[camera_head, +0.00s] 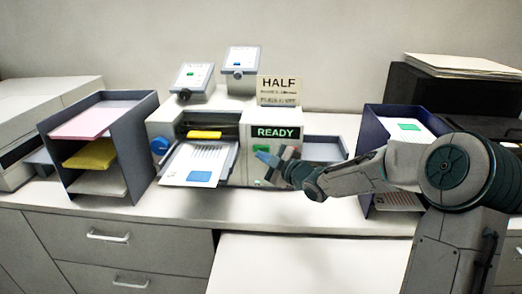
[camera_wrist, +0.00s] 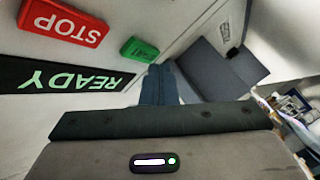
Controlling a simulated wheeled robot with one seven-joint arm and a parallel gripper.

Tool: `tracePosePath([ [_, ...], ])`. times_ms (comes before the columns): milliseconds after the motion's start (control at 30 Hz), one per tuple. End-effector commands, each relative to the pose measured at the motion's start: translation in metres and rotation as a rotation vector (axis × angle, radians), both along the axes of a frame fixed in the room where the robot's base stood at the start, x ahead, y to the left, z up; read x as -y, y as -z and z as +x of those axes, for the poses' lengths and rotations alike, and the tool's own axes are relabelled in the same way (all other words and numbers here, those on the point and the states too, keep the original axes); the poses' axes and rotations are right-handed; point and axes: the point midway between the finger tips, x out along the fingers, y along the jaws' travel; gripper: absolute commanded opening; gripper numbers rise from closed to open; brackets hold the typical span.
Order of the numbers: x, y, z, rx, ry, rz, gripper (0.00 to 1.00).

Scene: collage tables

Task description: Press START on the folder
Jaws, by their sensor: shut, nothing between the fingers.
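The folder (camera_head: 228,122) is a white machine in the middle of the counter, with a lit READY display (camera_head: 276,132) on its front. In the wrist view the READY display (camera_wrist: 62,78) appears upside down. The green START button (camera_wrist: 140,49) and the red STOP button (camera_wrist: 66,23) show beside it. My gripper (camera_head: 262,156) is at the folder's front, just below the display. In the wrist view my gripper (camera_wrist: 159,70) is shut and empty, its tips close to the START button's lower right edge. I cannot tell whether they touch it.
A printed sheet (camera_head: 196,164) lies on the folder's left tray. A paper rack (camera_head: 132,160) stands left and a dark blue tray rack (camera_head: 372,128) right. A HALF sign (camera_head: 280,90) stands on top. A grey tray (camera_head: 322,150) sits right of the folder.

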Motion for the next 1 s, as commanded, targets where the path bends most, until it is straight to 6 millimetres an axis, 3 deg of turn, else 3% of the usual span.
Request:
tracePosePath([
  [1000, 0.0002, -0.0001, 0.0085, 0.000, 0.000, 0.000, 0.00],
])
